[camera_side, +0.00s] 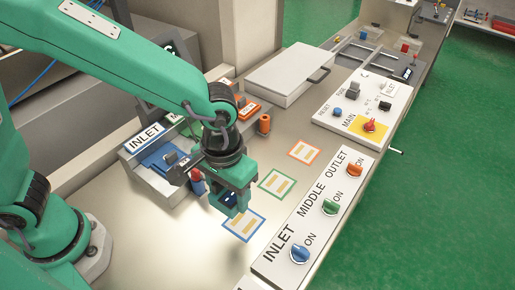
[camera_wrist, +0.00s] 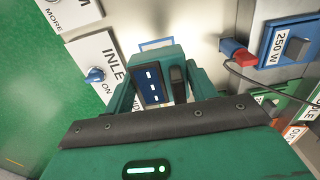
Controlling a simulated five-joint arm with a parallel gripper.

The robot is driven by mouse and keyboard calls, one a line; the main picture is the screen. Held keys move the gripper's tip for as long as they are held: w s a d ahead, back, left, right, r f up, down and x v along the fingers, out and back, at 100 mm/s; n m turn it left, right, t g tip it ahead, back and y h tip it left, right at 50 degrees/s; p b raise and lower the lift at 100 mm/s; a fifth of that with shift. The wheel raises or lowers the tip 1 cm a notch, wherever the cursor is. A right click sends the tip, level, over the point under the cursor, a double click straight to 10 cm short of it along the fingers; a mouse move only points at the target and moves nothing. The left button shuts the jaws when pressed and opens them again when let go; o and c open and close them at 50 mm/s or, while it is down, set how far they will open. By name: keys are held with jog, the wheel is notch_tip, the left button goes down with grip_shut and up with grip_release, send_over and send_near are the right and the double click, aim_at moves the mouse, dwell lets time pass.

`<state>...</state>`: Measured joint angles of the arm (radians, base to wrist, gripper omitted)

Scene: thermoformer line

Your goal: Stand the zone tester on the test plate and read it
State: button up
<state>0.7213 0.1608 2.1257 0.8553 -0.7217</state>
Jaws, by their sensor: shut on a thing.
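My gripper (camera_side: 232,202) is shut on a dark blue block with white marks, which I take to be the zone tester (camera_wrist: 151,86). In the side view the block (camera_side: 228,199) is mostly hidden by the green jaws. My gripper is just above and behind a blue-outlined plate (camera_side: 243,226) with pale orange bars. This plate's blue edge also shows beyond the jaws in the wrist view (camera_wrist: 156,43). A green-outlined plate (camera_side: 277,185) and an orange-outlined plate (camera_side: 304,152) lie farther along. I cannot tell whether the block touches the table. No reading is legible.
The front panel (camera_side: 285,262) carries INLET (camera_side: 299,253), MIDDLE (camera_side: 330,207) and OUTLET (camera_side: 355,169) knobs. A pale lidded box (camera_side: 290,74) and the MAIN switch panel (camera_side: 362,105) are farther back.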

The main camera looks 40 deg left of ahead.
jog(key=s+d, duration=0.4)
jog(key=s, duration=0.4)
jog(key=shift+s+d+r, duration=0.15)
jog(key=shift+d+r, duration=0.05)
jog(key=shift+d, duration=0.15)
jog(key=shift+f, duration=0.1)
send_over(243, 223)
notch_tip(243, 223, down, 7)
jog(key=shift+r, duration=0.1)
jog(key=shift+f, duration=2.05)
jog(key=shift+f, duration=0.15)
